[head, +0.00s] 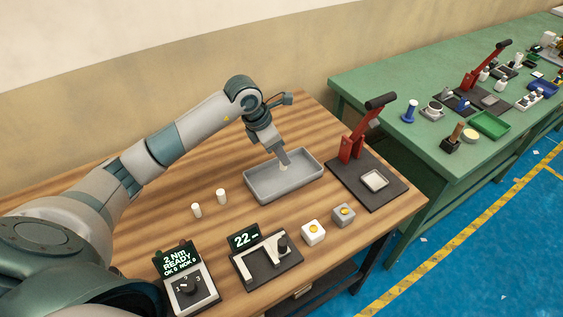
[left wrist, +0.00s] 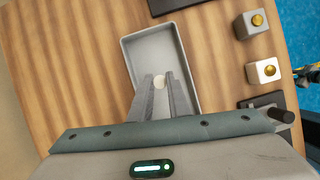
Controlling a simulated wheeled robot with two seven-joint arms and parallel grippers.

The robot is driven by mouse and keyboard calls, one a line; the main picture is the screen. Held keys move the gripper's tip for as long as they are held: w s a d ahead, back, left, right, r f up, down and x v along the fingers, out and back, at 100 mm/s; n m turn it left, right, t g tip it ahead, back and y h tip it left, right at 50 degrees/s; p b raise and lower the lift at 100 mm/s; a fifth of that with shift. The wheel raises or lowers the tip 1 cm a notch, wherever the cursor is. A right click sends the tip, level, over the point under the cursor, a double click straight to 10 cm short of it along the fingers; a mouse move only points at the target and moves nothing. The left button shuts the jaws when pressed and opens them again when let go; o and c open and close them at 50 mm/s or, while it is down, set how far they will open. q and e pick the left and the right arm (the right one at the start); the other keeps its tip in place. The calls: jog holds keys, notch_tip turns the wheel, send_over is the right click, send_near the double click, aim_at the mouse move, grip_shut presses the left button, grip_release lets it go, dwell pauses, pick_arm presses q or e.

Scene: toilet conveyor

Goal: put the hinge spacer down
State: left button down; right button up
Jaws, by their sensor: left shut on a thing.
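The hinge spacer (left wrist: 159,82) is a small, round, off-white piece between the fingertips of my left gripper (left wrist: 161,84). In the head view the left gripper (head: 283,163) points down over a grey rectangular tray (head: 262,195), with the pale spacer (head: 284,168) just visible at its tips. The left gripper is shut on it. The same tray (left wrist: 131,52) lies beneath the fingers in the left wrist view. I cannot tell whether the spacer touches the tray floor. My right gripper is not clearly in view.
Two white cylinders (head: 221,196) stand left of the tray. A gauge reading 22 (head: 265,255), a torque box (head: 190,285) and two button boxes (head: 313,232) line the front. Bare wood lies left.

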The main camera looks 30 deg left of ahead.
aim_at(281, 168)
pick_arm(q)
jog(key=shift+f, duration=0.1)
jog(key=shift+f+p, duration=0.3)
jog(key=shift+p, duration=0.1)
jog(key=shift+f+p, duration=0.65)
jog(key=shift+f, duration=0.9)
jog(key=shift+f, duration=0.1)
jog(key=shift+f, duration=0.1)
jog(key=c, duration=1.7)
grip_release()
jog(key=shift+o, duration=0.2)
